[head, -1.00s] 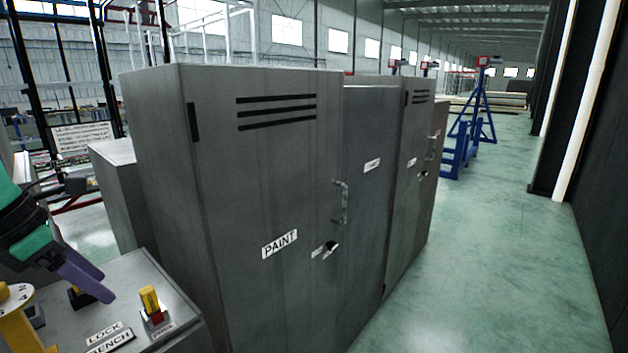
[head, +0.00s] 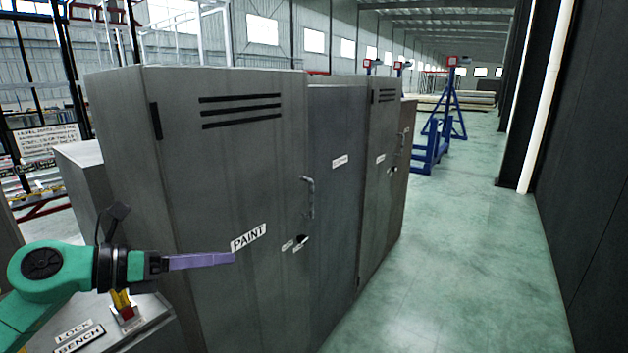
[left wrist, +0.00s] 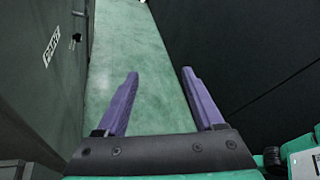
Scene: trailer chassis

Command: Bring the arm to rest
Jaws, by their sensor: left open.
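My left arm, green and black, comes in from the left in the head view. Its left gripper (head: 203,261) has purple fingers and points right, across the front of the grey paint cabinet (head: 225,180). In the left wrist view the two fingers of the gripper (left wrist: 160,88) are spread apart with nothing between them. The green floor (left wrist: 135,45) shows beyond them. Whether the fingers touch the cabinet cannot be told in the head view; the wrist view shows the cabinet door off to the left, apart from them. My right gripper is not in view.
More grey cabinets (head: 335,175) stand in a row beyond the paint cabinet. A bench top with a yellow and red switch (head: 127,308) lies below my left arm. A dark wall (head: 590,170) is on the right. The floor aisle (head: 455,240) between is clear. Blue stands (head: 435,145) are farther back.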

